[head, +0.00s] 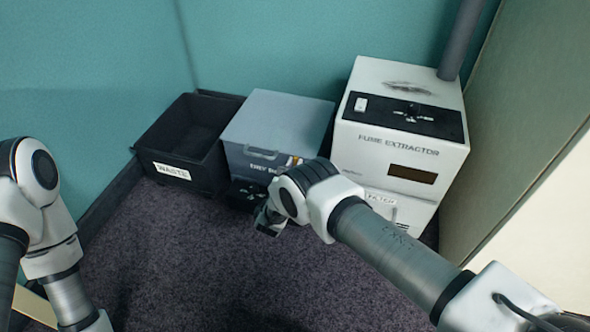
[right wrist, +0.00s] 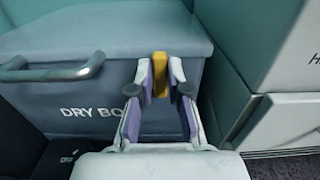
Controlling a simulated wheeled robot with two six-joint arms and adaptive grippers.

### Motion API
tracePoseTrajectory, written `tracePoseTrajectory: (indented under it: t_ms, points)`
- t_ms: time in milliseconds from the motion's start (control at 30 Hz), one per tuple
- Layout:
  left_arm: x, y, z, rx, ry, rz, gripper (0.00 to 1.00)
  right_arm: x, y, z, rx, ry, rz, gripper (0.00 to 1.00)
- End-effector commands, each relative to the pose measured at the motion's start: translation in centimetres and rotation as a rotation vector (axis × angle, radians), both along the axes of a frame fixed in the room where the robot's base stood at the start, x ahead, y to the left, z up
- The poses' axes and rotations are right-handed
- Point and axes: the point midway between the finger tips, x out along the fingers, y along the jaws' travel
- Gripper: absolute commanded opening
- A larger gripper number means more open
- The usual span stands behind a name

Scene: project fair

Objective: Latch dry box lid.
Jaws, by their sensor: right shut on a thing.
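The dry box (head: 245,160) is a grey-blue box with a lighter lid (head: 280,117) that lies down on it. The box front with its lettering also shows in the right wrist view (right wrist: 70,95). A yellow latch (right wrist: 160,75) is at the front, right of the lettering, just under the lid edge. My right gripper (right wrist: 160,84) is shut on the latch, one finger on each side. In the head view my right wrist hides part of the box front. Whether the latch is fastened cannot be told. My left gripper is outside the head view.
A black waste bin (head: 172,150) stands left of the box. The white fume extractor (head: 400,140) stands close on its right, with a filter drawer (head: 405,207) below. A metal handle (right wrist: 55,70) sticks out left of the latch. The carpet in front is clear.

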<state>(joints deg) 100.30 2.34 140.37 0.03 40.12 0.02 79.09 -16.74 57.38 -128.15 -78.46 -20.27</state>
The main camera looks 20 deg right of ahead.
Motion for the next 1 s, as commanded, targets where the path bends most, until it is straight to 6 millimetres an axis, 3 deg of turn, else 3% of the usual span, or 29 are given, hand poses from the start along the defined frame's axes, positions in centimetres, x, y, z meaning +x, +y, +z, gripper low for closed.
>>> tracePoseTrajectory:
  t_ms: [133,167,200,233,567,1000]
  points:
    - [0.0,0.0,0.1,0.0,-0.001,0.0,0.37,0.0,0.0,0.0,0.001,0.002,0.001,0.0]
    - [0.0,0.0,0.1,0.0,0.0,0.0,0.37,0.0,0.0,0.0,0.001,0.002,0.001,0.24]
    - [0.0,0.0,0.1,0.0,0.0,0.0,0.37,0.0,0.0,0.0,0.001,0.002,0.0,0.38]
    - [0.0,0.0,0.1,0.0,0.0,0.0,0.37,0.0,0.0,0.0,0.002,0.001,0.0,0.42]
    - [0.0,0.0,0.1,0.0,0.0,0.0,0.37,-0.3,0.2,0.0,0.003,0.001,0.002,0.42]
    - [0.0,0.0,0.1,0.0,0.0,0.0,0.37,-6.0,4.0,0.0,0.001,0.0,0.002,0.42]
